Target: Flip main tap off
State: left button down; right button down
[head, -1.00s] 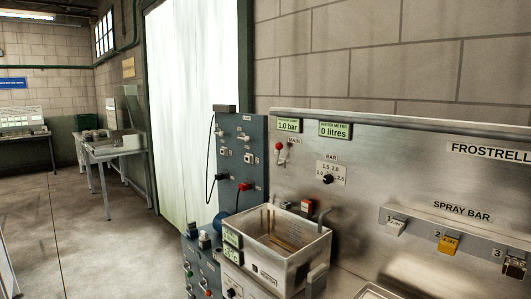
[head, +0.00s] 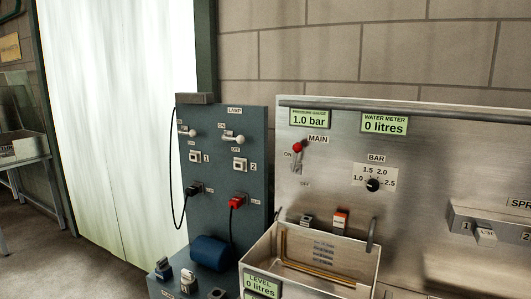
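The main tap (head: 297,150) is a small lever with a red knob on the steel panel, under the label MAIN. Its red knob is at the upper end, beside the word ON, with OFF printed below. The pressure gauge (head: 309,118) above it reads 1.0 bar, and the water meter (head: 385,124) reads 0 litres. Neither of my grippers shows in the head view.
A black pressure knob (head: 373,185) is right of the tap. A steel basin (head: 318,262) juts out below it. A blue-grey lamp panel (head: 222,150) with switches and a hanging black cable stands to the left. A spray bar rail (head: 465,215) is at right.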

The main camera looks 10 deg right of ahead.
aim_at(298, 148)
jog(key=i+j, duration=0.15)
jog(key=j, duration=0.15)
jog(key=i+j+z, duration=0.1)
jog(key=j, duration=0.2)
jog(key=i+j, duration=0.2)
jog(key=j, duration=0.15)
jog(key=i+j+z, duration=0.1)
jog(key=j, duration=0.2)
